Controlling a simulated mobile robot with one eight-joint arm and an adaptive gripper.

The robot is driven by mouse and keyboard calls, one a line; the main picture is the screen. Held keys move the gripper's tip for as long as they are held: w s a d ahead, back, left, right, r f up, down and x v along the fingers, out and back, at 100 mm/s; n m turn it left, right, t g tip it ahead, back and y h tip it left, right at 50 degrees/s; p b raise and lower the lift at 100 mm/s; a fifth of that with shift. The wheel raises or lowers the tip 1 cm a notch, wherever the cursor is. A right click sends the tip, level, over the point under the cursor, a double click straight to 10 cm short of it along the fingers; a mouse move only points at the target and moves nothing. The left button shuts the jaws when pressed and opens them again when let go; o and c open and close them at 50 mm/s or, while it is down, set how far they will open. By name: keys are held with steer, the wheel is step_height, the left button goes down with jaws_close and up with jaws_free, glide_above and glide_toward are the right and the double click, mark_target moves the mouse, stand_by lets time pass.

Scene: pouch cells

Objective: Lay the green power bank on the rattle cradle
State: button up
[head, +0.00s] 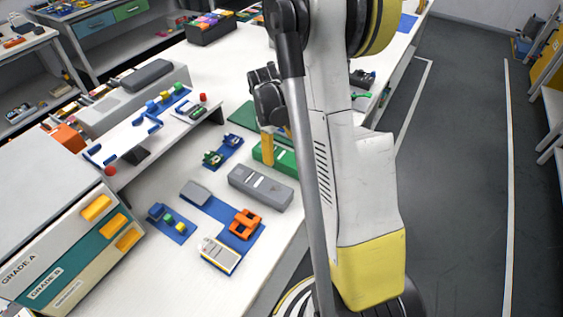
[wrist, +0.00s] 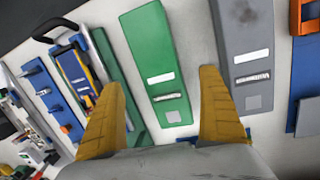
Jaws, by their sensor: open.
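The green power bank (head: 285,158) lies flat on the white bench, partly hidden by my gripper. In the wrist view the green power bank (wrist: 152,55) shows with white labels, between my spread yellow fingers. My gripper (head: 268,146) points down at it; in the wrist view my gripper (wrist: 160,112) is open, with nothing held. I cannot tell whether the fingertips are above the bank or beside its sides. No label marks the rattle cradle; an orange open holder (head: 245,223) on a blue mat may be it. It shows partly in the wrist view (wrist: 304,17).
A grey power bank (head: 261,188) lies close beside the green one. A white-and-yellow device (head: 218,254) and a grey block (head: 196,192) lie near the orange holder. A graded drawer cabinet (head: 75,260) stands at left. The bench front is clear.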

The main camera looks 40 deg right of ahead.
mark_target(282, 155)
steer(key=f, duration=0.1)
steer(key=f+b, duration=0.1)
steer(key=f, duration=0.1)
steer(key=f+b, duration=0.1)
steer(key=f, duration=0.1)
steer(key=shift+d, duration=0.25)
steer(key=shift+r, duration=0.15)
steer(key=c, duration=1.6)
